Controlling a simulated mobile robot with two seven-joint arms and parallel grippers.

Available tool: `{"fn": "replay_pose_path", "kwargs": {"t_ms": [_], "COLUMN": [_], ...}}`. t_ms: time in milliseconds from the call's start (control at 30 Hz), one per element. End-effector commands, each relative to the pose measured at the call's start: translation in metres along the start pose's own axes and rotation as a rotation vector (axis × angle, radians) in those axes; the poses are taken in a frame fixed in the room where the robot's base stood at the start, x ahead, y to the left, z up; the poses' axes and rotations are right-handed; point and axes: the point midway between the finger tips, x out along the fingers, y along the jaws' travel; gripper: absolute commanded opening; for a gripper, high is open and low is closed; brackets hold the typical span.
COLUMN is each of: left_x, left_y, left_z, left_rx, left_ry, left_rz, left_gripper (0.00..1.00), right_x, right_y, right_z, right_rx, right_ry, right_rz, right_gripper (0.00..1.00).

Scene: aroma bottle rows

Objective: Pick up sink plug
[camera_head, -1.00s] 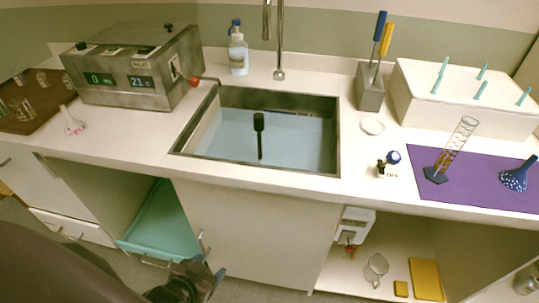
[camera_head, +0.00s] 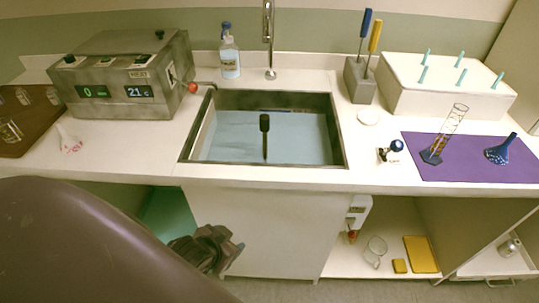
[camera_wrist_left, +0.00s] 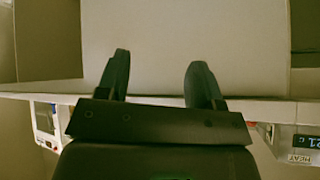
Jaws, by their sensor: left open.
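The sink plug (camera_head: 264,123) looks like a black knob on a thin dark upright stem. It stands in the blue water of the sink (camera_head: 345,150), and its foot is hard to make out. My left gripper (camera_head: 238,250) is low in front of the cabinet, below the counter and well apart from the plug. In the left wrist view its two dark fingers (camera_wrist_left: 158,75) are spread with nothing between them. The plug does not show in that view. My right gripper is in neither view.
The faucet (camera_head: 269,40) rises behind the sink. A grey heater box (camera_head: 125,75) stands left of it, with a red-tipped tap near the rim. A white round disc (camera_head: 368,116), a small bottle (camera_head: 391,150) and a purple mat (camera_head: 470,172) lie to the right. The counter's front edge is above my gripper.

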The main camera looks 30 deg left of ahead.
Motion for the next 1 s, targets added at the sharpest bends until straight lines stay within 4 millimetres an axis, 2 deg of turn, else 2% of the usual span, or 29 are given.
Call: {"fn": "replay_pose_path", "kwargs": {"t_ms": [33,100,367,467,600,733,800,900,1000], "left_x": [-0.009,-0.017,-0.03,-0.036,-0.047,-0.064,-0.074,-0.088,-0.098], "left_y": [-0.005,-0.012,-0.03,-0.033,-0.032,-0.018,-0.005,0.019,0.045], "left_z": [-0.017,-0.037,-0.107,-0.139,-0.191,-0.245,-0.272,-0.299,-0.315], "left_rx": [0.014,0.04,0.135,0.184,0.283,0.427,0.532,0.699,0.888], "left_ry": [0.012,0.036,0.225,0.338,0.55,0.803,0.951,1.143,1.301], "left_rz": [-0.02,-0.058,-0.183,-0.225,-0.273,-0.291,-0.281,-0.243,-0.181], "left_gripper": [0.61,0.61,0.61,0.61,0.61,0.61,0.61,0.61,0.61], "right_x": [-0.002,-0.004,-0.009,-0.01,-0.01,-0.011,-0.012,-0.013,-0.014], "right_y": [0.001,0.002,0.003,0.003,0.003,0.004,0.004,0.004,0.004], "right_z": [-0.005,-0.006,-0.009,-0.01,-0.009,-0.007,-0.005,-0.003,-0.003], "right_rx": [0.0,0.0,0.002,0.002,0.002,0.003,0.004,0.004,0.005], "right_ry": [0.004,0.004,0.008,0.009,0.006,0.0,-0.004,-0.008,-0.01], "right_rz": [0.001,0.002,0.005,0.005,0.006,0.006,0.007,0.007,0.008], "right_gripper": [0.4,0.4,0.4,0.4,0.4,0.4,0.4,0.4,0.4]}}
